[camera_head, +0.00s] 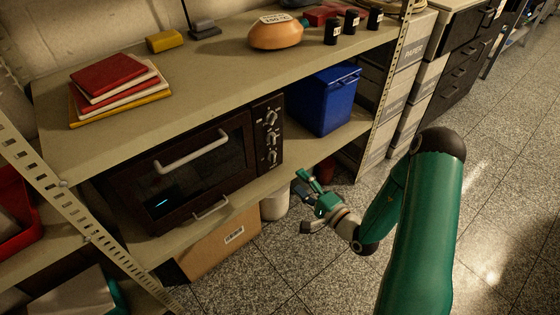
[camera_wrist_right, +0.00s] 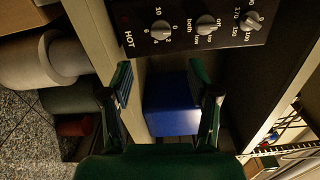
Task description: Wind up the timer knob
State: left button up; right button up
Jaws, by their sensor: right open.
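The dark oven (camera_head: 187,160) stands on the middle shelf, with three grey knobs in a column on its right-hand panel. The lowest knob (camera_head: 271,157) is the left-most one in the right wrist view (camera_wrist_right: 162,30), beside the word HOT and ringed with numbers, which suggests the timer. My right gripper (camera_head: 302,182) is open, in front of the shelf, to the lower right of the panel. In the right wrist view its two fingers (camera_wrist_right: 160,76) are apart with nothing between them, and the knobs are beyond their tips. My left gripper is not in view.
A blue bin (camera_head: 325,99) stands right of the oven. The oven door has a pale handle (camera_head: 192,152). A cardboard box (camera_head: 222,243) and a whitish round container (camera_head: 275,204) are below the shelf. A perforated post (camera_head: 393,65) stands at right. The floor at right is open.

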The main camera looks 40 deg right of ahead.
aim_at(275, 159)
jog(key=w, duration=0.3)
jog(key=w+b, duration=0.1)
jog(key=w, duration=0.3)
jog(key=w+a, duration=0.1)
jog(key=w, duration=0.3)
jog(key=shift+b, duration=0.3)
grip_shut()
jog(key=shift+d, duration=0.3)
jog(key=shift+a, duration=0.15)
